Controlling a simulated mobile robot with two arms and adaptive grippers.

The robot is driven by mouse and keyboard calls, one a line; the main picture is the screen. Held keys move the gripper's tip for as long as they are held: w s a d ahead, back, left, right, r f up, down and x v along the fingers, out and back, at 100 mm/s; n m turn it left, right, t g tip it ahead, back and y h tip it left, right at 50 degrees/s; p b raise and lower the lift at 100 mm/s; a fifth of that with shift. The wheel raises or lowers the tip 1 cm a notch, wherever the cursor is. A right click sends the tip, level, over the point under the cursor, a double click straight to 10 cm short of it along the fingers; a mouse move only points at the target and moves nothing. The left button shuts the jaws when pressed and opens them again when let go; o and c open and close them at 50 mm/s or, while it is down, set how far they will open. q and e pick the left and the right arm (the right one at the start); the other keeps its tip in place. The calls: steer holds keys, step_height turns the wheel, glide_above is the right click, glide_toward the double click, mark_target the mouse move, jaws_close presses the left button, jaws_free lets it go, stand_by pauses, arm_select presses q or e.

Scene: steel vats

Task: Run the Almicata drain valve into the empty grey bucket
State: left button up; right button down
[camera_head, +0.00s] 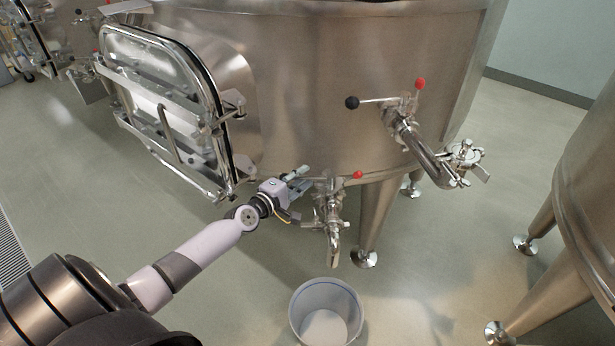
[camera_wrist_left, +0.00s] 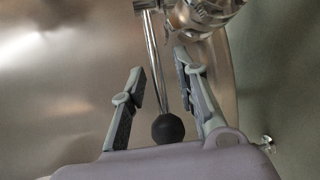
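The steel drain valve (camera_head: 332,208) hangs under the vat, with a red knob (camera_head: 358,174) to its right and its spout pointing down. My left gripper (camera_head: 303,178) is at the valve's left side with its fingers apart. In the left wrist view, a black ball knob (camera_wrist_left: 168,128) on a thin steel lever (camera_wrist_left: 153,50) lies between the open fingers; I see no clear contact. The grey bucket (camera_head: 297,318) stands on the floor below and slightly in front of the spout. No liquid shows in it. My right gripper is not in view.
The steel vat (camera_head: 310,100) fills the back, with a hinged hatch (camera_head: 165,105) at left. A higher valve (camera_head: 405,120) with black and red knobs and an outlet pipe sticks out at right. A vat leg (camera_head: 375,220) stands behind the spout. Another vat is at the right edge.

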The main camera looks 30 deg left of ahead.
arm_select(q)
jaws_close()
stand_by(0.4)
steer(key=shift+r, duration=0.1)
stand_by(0.4)
